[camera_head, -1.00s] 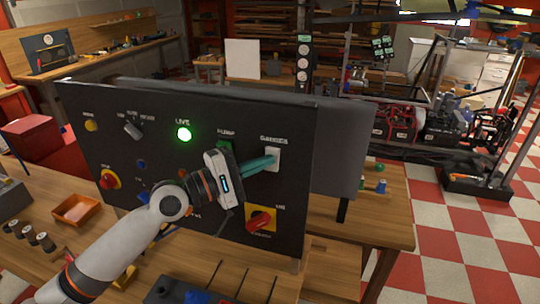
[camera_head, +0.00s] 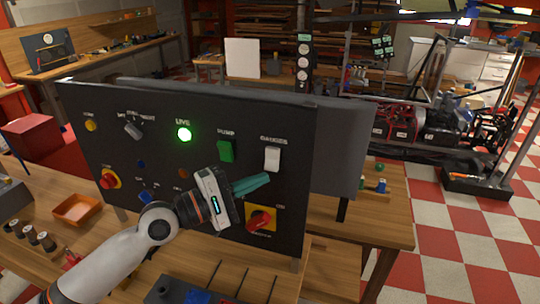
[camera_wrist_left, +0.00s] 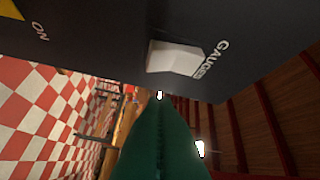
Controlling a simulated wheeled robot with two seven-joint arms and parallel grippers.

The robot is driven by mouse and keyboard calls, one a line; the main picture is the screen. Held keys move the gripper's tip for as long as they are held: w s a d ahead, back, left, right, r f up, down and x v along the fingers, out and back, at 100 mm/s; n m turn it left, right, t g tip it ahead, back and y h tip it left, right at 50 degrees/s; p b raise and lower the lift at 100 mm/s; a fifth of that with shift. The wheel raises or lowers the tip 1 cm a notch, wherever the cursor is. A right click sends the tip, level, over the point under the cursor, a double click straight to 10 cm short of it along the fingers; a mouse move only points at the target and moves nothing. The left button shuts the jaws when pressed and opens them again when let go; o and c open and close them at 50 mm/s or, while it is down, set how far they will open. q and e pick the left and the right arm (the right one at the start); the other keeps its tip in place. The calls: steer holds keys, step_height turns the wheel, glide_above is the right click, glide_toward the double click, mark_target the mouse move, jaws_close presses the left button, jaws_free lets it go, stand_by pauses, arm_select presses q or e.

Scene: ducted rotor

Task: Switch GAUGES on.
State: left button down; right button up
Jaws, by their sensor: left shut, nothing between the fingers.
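The white GAUGES rocker switch (camera_head: 272,159) sits at the upper right of the black control panel (camera_head: 100,114), under its label. It also shows in the left wrist view (camera_wrist_left: 174,58), unlit. My left gripper (camera_head: 268,178) has green fingers, shut and empty. Its tips are just below the switch in the head view and look apart from it. In the wrist view the shut fingers (camera_wrist_left: 160,130) point up toward the panel, below the switch. My right gripper is not in view.
Left of GAUGES is a green PUMP switch (camera_head: 226,150). A red rotary knob on a yellow plate (camera_head: 261,220) is just below my gripper. A green LIVE lamp (camera_head: 184,134) is lit. A red stop button (camera_head: 109,181) is at the left.

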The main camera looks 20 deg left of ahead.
arm_select(q)
steer(key=shift+s+f, duration=0.25)
steer(key=shift+s, duration=0.3)
steer(key=shift+s+f, duration=0.25)
steer(key=shift+s, duration=0.3)
